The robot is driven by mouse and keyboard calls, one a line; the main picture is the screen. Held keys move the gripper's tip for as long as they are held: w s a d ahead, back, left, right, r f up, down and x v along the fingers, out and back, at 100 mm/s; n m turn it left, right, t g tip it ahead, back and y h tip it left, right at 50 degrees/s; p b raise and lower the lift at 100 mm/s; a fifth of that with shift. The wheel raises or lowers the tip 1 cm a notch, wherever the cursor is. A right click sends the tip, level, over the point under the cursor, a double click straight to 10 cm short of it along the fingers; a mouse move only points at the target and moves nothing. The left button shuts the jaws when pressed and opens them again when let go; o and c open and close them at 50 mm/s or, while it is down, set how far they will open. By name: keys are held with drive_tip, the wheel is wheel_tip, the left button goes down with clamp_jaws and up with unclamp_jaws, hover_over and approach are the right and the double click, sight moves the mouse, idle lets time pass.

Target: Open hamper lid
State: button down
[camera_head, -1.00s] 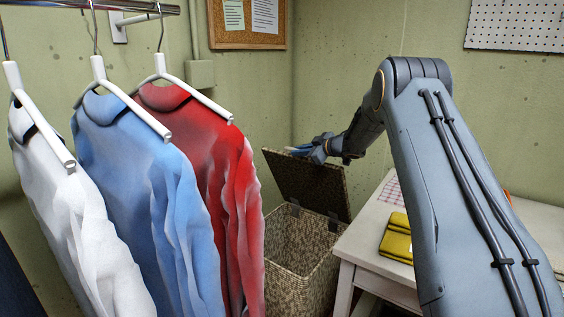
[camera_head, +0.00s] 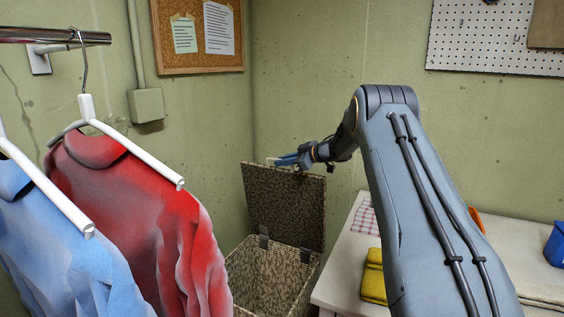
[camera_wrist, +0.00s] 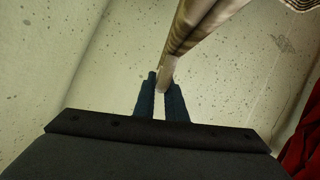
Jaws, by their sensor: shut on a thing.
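The woven brown hamper (camera_head: 262,288) stands in the corner, between the hanging clothes and the white table. Its lid (camera_head: 290,210) is swung up and stands nearly upright on two dark hinges, and the hamper's mouth is open. My gripper (camera_head: 280,162) is at the lid's top edge, with its blue fingers shut on that edge. In the wrist view, the fingers (camera_wrist: 160,88) close on the lid's edge (camera_wrist: 196,32), which runs up and away from them. The hamper's lower part is hidden by the red shirt and the frame's bottom.
A red shirt (camera_head: 140,215) and a blue shirt (camera_head: 55,265) hang close on the left. The white table (camera_head: 350,252) on the right holds yellow cloths (camera_head: 373,282), a checked cloth (camera_head: 367,217) and a blue container (camera_head: 556,245). The walls meet behind the hamper.

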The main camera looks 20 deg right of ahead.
drive_tip(key=shift+a+f, duration=0.1)
drive_tip(key=shift+f, duration=0.3)
drive_tip(key=c, duration=2.1)
unclamp_jaws()
drive_tip(key=shift+r, duration=0.15)
drive_tip(key=shift+b+v, duration=0.65)
drive_tip(key=shift+v, duration=3.2)
drive_tip(key=s+a+f+m+g+h, duration=0.3)
drive_tip(key=s+a+f+m, duration=0.1)
drive_tip(key=s, duration=1.3)
drive_tip(key=s+a+f+m+g+h, duration=0.2)
drive_tip(key=s+a+f+m+g, duration=0.2)
drive_tip(key=s, duration=1.3)
drive_tip(key=s+a+f+m+g+h, duration=0.3)
drive_tip(key=s+a, duration=0.3)
drive_tip(key=s, duration=1.2)
drive_tip(key=shift+a+f+m+h, duration=0.3)
drive_tip(key=shift+f+m, duration=0.1)
drive_tip(key=shift+f, duration=0.1)
